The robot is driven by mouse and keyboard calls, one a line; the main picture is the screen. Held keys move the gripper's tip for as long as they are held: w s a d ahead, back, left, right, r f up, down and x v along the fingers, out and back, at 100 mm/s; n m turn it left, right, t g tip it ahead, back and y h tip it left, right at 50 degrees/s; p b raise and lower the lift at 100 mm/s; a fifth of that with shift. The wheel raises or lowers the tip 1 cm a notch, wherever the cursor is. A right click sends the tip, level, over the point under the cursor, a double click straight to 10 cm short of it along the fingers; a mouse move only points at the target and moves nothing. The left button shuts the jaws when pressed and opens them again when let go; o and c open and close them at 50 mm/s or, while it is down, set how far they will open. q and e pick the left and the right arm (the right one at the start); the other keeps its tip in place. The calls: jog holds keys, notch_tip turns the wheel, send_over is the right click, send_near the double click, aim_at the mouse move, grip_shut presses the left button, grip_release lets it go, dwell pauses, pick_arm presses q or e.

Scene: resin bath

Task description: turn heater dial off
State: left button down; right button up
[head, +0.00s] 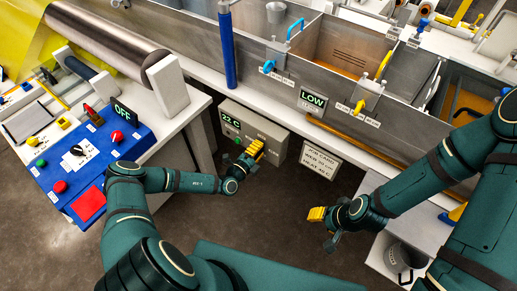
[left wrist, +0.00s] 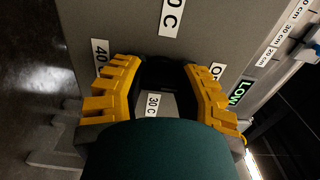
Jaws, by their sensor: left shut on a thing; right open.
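The grey heater box (head: 268,128) sits under the bath's front edge in the head view, with a green display (head: 230,121) reading 22 C. My left gripper (head: 254,150) is at the box's front. In the left wrist view its yellow fingers (left wrist: 163,78) are closed on both sides of the dark heater dial (left wrist: 163,72). Labels around the dial include 40 C (left wrist: 101,52) at left and a partly hidden one starting with O (left wrist: 217,71) at right. The dial's pointer is hidden in the head view. My right gripper (head: 322,216) is open and empty, over the floor.
A job card (head: 321,158) hangs right of the box; a LOW display (head: 312,99) is above it on the bath wall. A blue panel (head: 92,160) with buttons and an OFF display stands left. A bucket (head: 402,258) is at lower right. The floor between is clear.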

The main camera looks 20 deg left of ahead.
pick_arm(q)
jog(key=c, duration=0.6)
grip_release()
jog(key=v, duration=1.2)
